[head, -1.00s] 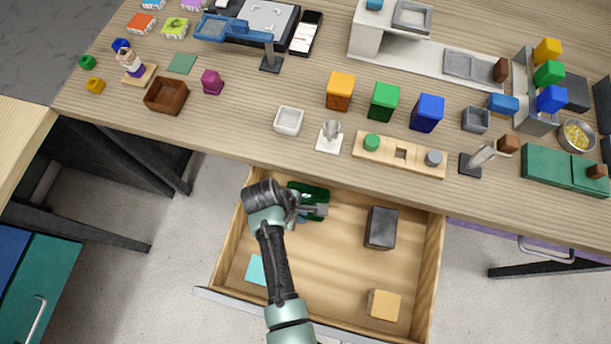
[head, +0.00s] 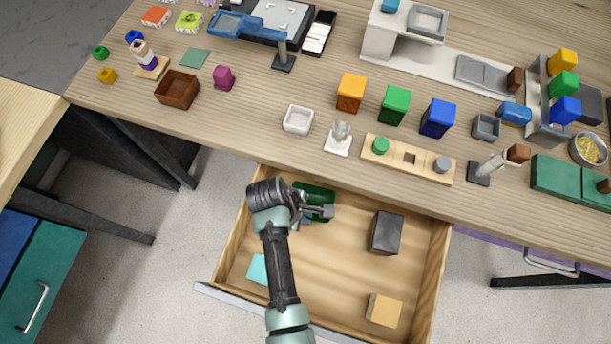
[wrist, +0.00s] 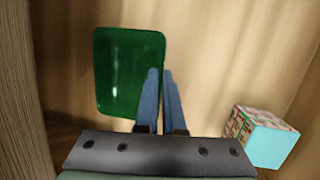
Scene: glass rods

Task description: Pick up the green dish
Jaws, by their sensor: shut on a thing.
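The green dish (head: 318,195) is at the back left of the open wooden drawer (head: 335,268). In the wrist view the dish (wrist: 125,70) is a dark green rounded rectangle with a shiny face. My gripper (head: 322,211) is at the near edge of the dish. In the wrist view its two blue fingers (wrist: 160,95) are close together at the dish's right edge, shut on its rim. The fingers cover part of that edge. I cannot tell how far the dish is off the drawer floor.
The drawer also holds a dark grey block (head: 386,233), a tan block (head: 384,310) and a light blue block (head: 257,269), which shows at the right in the wrist view (wrist: 268,142). The table edge overhangs the drawer's back. The drawer's middle is clear.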

